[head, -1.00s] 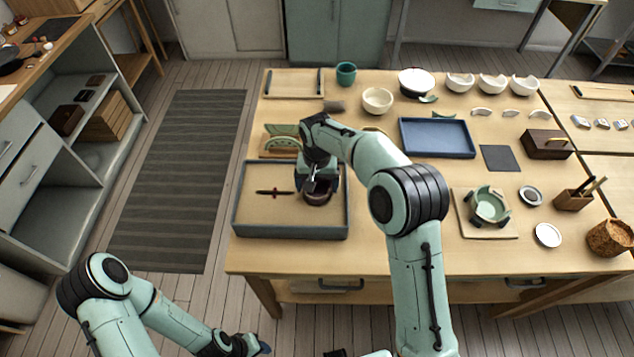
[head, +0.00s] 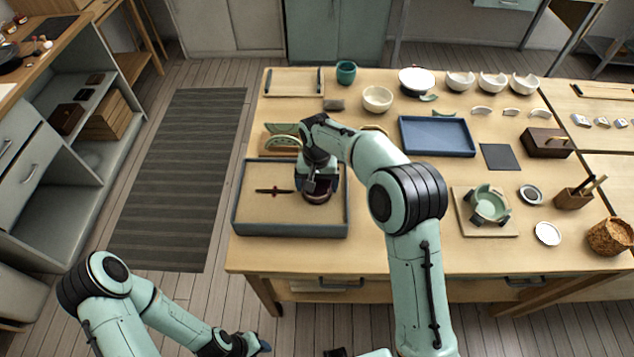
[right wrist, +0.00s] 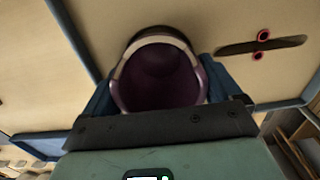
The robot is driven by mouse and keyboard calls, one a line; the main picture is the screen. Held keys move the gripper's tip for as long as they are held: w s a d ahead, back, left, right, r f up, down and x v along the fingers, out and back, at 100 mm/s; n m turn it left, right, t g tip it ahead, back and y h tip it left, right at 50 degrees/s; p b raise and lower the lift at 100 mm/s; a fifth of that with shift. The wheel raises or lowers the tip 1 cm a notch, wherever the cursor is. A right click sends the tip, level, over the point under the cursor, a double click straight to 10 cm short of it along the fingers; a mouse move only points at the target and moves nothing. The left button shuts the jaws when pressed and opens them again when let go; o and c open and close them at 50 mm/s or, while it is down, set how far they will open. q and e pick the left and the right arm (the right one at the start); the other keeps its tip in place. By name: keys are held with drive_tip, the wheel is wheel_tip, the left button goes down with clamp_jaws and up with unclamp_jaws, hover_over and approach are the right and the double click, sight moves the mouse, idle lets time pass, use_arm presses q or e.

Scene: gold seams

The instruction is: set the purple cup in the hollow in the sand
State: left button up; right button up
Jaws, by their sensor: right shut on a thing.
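The purple cup (right wrist: 158,78) sits between the two fingers of my right gripper (right wrist: 155,98), with its dark inside and pale rim showing in the right wrist view. In the head view the cup (head: 317,197) is low in the right part of the grey-walled sand tray (head: 290,231). My right gripper (head: 320,184) is shut on it from above. Whether the cup touches the sand is hidden. My left gripper (head: 250,343) is low at the bottom edge, its jaws unclear.
A green-and-wood piece (head: 283,141) stands behind the sand tray. A blue tray (head: 437,137), white bowl (head: 377,98) and green cup (head: 346,72) are farther back. A green vessel in a clamp (head: 489,204) stands to the right. Bare table lies in front of it.

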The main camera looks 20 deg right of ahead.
drive_tip(key=shift+f, duration=0.15)
idle(0.4)
drive_tip(key=o, duration=0.7)
drive_tip(key=shift+c, duration=0.2)
use_arm(q)
drive_tip(key=shift+w+r+p, duration=1.15)
drive_tip(key=shift+w+r, duration=0.35)
drive_tip(key=shift+r, duration=0.05)
use_arm(e)
drive_tip(key=shift+r, duration=3)
